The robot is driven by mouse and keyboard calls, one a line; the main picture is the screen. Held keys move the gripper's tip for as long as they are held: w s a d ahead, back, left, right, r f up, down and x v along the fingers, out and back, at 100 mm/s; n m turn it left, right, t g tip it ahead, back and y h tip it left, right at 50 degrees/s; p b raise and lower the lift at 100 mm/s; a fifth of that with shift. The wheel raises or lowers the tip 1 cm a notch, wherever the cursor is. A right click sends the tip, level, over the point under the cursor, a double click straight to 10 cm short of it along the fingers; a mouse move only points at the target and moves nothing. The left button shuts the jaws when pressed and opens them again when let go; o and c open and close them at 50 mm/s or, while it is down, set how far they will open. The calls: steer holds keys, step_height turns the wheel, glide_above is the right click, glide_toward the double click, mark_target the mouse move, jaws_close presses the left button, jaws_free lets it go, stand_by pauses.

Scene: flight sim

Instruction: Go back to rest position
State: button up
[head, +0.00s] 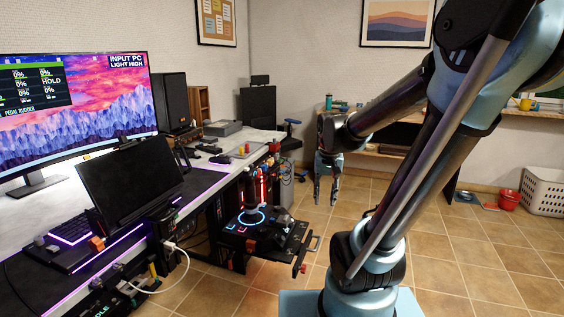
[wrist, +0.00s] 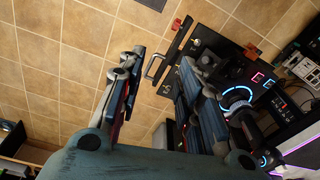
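My gripper (head: 328,183) hangs pointing down in the head view, over open floor to the right of the desk's control panel. In the wrist view my gripper (wrist: 160,95) has its two fingers spread well apart, with nothing between them but floor tiles and a metal handle beyond. My arm folds up and over on the right of the head view. The control panel (head: 264,236) with a blue-lit ring stands left of and below the gripper, apart from it. It also shows in the wrist view (wrist: 262,78), partly hidden behind one finger.
The desk (head: 215,172) with a curved monitor (head: 75,105) and a smaller dark screen (head: 130,178) fills the left. A second table (head: 372,150) stands behind my arm. A red bucket (head: 509,200) and white basket (head: 545,190) are at far right. Tiled floor (head: 460,250) is clear at right.

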steer(key=s+d+f+n, duration=0.1)
steer(key=s+d+f, duration=0.1)
steer(key=s, duration=0.4)
steer(key=s+d+f+t, duration=0.1)
steer(key=s+d+f, duration=0.1)
steer(key=s, duration=0.5)
steer(key=shift+d+f+n, duration=0.3)
steer(key=shift+f+n, duration=0.1)
steer(key=shift+f, duration=0.3)
steer(key=shift+w+f, duration=0.2)
steer(key=shift+w, duration=0.3)
steer(key=shift+s, duration=0.15)
stand_by(0.4)
